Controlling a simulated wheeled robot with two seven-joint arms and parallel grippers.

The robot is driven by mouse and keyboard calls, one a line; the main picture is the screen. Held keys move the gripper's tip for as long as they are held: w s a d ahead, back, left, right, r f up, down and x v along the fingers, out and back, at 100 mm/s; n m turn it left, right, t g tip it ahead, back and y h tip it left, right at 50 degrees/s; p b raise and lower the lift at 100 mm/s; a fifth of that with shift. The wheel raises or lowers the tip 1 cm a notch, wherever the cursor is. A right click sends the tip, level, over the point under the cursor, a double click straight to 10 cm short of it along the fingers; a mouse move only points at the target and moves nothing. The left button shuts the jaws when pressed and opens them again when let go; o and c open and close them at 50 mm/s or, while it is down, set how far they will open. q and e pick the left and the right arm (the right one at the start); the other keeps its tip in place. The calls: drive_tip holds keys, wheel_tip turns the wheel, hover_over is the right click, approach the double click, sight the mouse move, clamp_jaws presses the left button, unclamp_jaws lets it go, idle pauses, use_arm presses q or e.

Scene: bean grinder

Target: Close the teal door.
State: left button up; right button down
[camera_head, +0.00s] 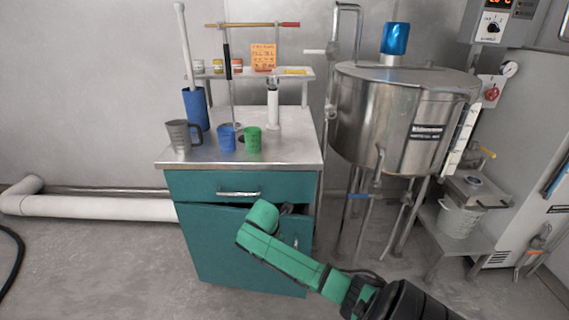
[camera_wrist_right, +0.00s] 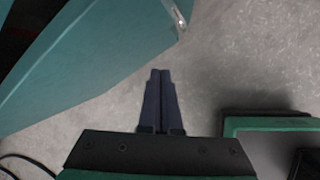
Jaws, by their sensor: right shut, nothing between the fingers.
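The teal door (camera_head: 222,252) is the lower front of a teal cabinet. It stands ajar, with a dark gap along its top edge below the drawer. Its handle (camera_head: 296,243) is near the right edge. My right arm reaches in front of the door's upper right part and hides some of it; the gripper is mostly hidden in the head view. In the right wrist view the right gripper (camera_wrist_right: 160,73) is shut and empty above the floor. The teal door (camera_wrist_right: 95,55) is to its left there, apart from the fingers. My left gripper is not in view.
A teal drawer (camera_head: 213,186) above the door is shut. The cabinet top holds a grey jug (camera_head: 180,136), a blue cup (camera_head: 226,138) and a green cup (camera_head: 253,140). A steel tank (camera_head: 395,120) on legs stands to the right.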

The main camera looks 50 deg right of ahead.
wheel_tip(320, 180, down, 6)
drive_tip(key=a+m+t+h+b, duration=0.1)
drive_tip(key=m+t+h+b, duration=0.15)
drive_tip(key=b, duration=0.25)
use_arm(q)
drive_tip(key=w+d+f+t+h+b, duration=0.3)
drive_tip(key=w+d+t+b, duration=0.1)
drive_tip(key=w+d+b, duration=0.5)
use_arm(e)
drive_tip(key=m+t+h+b, duration=0.5)
drive_tip(key=m+h, duration=0.2)
drive_tip(key=h, duration=0.2)
approach(288, 219)
drive_tip(key=shift+m, duration=0.25)
drive_tip(key=b+x, duration=0.3)
drive_tip(key=x, duration=0.3)
drive_tip(key=shift+w+d, duration=0.1)
drive_tip(key=shift+d, duration=0.3)
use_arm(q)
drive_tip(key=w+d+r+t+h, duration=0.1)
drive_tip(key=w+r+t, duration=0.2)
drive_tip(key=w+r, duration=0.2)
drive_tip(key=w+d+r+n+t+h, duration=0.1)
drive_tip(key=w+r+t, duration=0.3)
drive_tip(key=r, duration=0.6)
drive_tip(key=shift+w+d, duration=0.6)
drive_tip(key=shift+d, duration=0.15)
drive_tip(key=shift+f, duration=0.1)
use_arm(e)
drive_tip(key=shift+d, duration=0.1)
